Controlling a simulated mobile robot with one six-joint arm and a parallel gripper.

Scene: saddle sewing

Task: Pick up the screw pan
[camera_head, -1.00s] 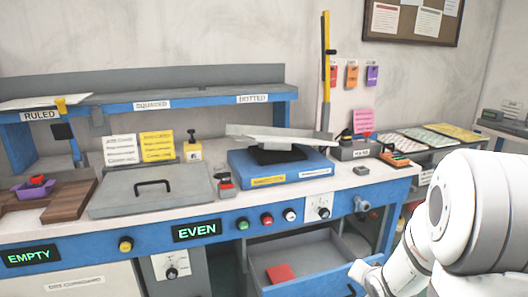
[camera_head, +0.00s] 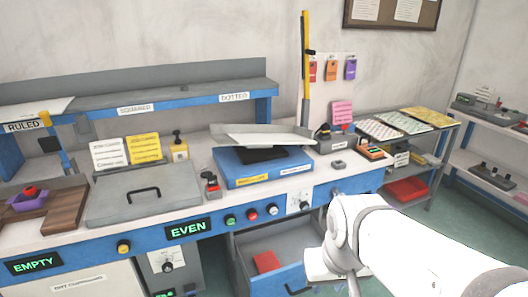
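I cannot tell for certain which thing is the screw pan. A small purple tray (camera_head: 28,202) with a red piece in it sits on a brown wooden board at the far left of the bench. A tilted pale metal sheet or pan (camera_head: 262,135) rests on a dark support on the blue box (camera_head: 262,176) at the bench's middle. A red tray (camera_head: 407,190) lies on the low shelf at right. My white arm crosses the lower right, in front of the bench. The fingers of my gripper do not show.
The bench top (camera_head: 210,208) holds a grey lidded plate (camera_head: 143,197) with a black handle. An open drawer (camera_head: 270,245) with a red piece (camera_head: 266,261) juts out below. A shelf rack (camera_head: 440,140) stands at right, with green floor (camera_head: 455,215) between it and another shelf.

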